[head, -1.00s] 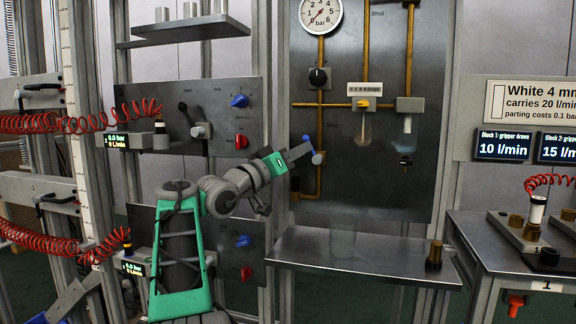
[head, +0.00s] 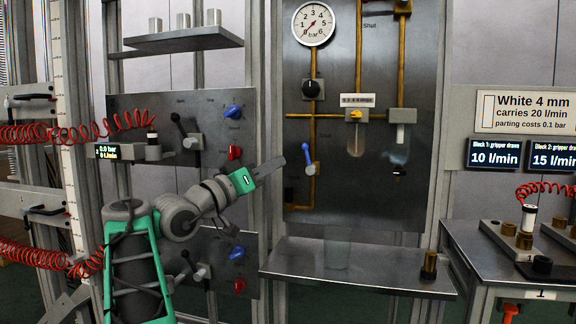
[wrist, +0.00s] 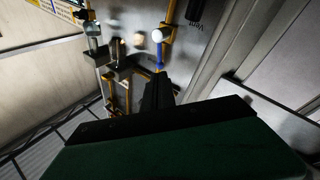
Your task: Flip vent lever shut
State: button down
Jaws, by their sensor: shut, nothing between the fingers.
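The vent lever (head: 308,155) is a slim blue handle on a pale pivot, low on the left pipe of the dark panel in the head view. It points nearly straight up, leaning slightly left, along the brass pipe. My gripper (head: 282,162) is shut and empty, just left of the lever in the picture, with a small apparent gap. The wrist view shows the blue lever (wrist: 160,58) just beyond my dark fingertips (wrist: 158,80). Whether they touch cannot be told. The lettering by the lever is too small to read.
A pressure gauge (head: 313,23), a black knob (head: 314,89) and a yellow-handled valve (head: 355,115) sit higher on the panel. A metal shelf (head: 360,270) juts out below. A frame post (head: 268,120) stands left of the panel. Red coiled hoses (head: 80,130) hang at left.

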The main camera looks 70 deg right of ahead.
jog(key=w+a+b, duration=0.3)
jog(key=a, duration=0.2)
jog(key=shift+a+f+b, duration=0.35)
jog(key=shift+a+b, duration=0.05)
